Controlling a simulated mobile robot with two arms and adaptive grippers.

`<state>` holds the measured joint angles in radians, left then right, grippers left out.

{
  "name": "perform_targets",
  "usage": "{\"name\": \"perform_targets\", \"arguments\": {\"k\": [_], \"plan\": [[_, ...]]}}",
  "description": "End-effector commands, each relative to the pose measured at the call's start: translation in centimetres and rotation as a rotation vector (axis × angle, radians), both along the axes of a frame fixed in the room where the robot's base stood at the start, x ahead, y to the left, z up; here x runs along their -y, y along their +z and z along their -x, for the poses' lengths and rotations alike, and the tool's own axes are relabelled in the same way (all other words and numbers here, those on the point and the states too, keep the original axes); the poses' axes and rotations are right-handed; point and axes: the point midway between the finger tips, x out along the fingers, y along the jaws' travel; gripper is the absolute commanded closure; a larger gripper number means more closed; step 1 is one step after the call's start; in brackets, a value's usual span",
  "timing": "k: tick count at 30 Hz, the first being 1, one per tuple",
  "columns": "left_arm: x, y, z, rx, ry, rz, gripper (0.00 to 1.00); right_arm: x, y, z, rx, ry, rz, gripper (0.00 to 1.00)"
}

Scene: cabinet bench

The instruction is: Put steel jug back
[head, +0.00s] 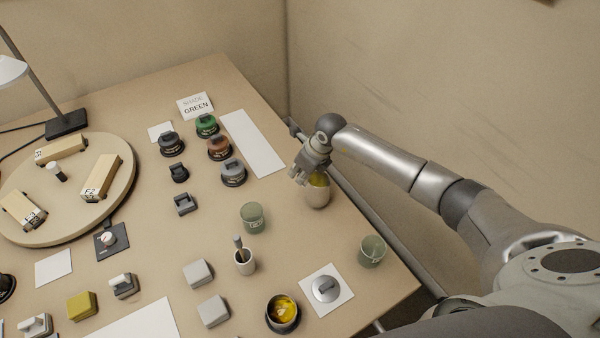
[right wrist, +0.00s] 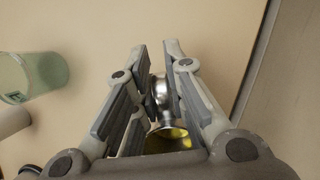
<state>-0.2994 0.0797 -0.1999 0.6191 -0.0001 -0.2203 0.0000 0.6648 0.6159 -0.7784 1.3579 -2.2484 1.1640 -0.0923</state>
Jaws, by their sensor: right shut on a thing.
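The steel jug (head: 318,192) is near the right edge of the bench, with yellow showing inside it. My right gripper (head: 311,174) is shut on its upper part from above. In the right wrist view the shiny jug (right wrist: 162,100) sits between the two fingers, with yellow at its near end. The jug looks roughly upright; I cannot tell whether its base touches the bench. My left gripper is out of view.
A green glass (head: 253,218) stands left of the jug, and another glass (head: 372,251) in front right. A bowl with yellow contents (head: 283,324) and a white card (head: 341,301) bearing a round steel piece (head: 326,288) are at the front. A blank white strip (head: 252,143) lies behind.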

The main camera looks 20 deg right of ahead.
Motion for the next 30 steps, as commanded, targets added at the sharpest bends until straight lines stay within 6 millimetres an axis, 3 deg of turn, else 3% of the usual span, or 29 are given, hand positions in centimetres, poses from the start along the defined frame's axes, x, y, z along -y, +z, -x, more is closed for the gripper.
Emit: {"name": "perform_targets", "arguments": {"k": [4,15,16,21,30], "plan": [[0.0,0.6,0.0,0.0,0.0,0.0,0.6,0.0,-1.0,-0.1,0.003,0.0,-0.001,1.0],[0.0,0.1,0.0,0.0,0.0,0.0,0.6,0.0,-1.6,-0.1,0.005,0.0,-0.001,1.0],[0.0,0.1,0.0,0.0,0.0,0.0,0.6,0.0,-1.6,-0.1,0.004,0.0,0.0,0.86],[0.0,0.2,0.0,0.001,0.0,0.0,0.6,0.0,-1.5,-0.1,0.003,0.001,0.0,0.66],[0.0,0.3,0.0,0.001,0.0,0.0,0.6,0.0,-1.4,-0.1,0.003,0.001,0.0,0.66]]}}
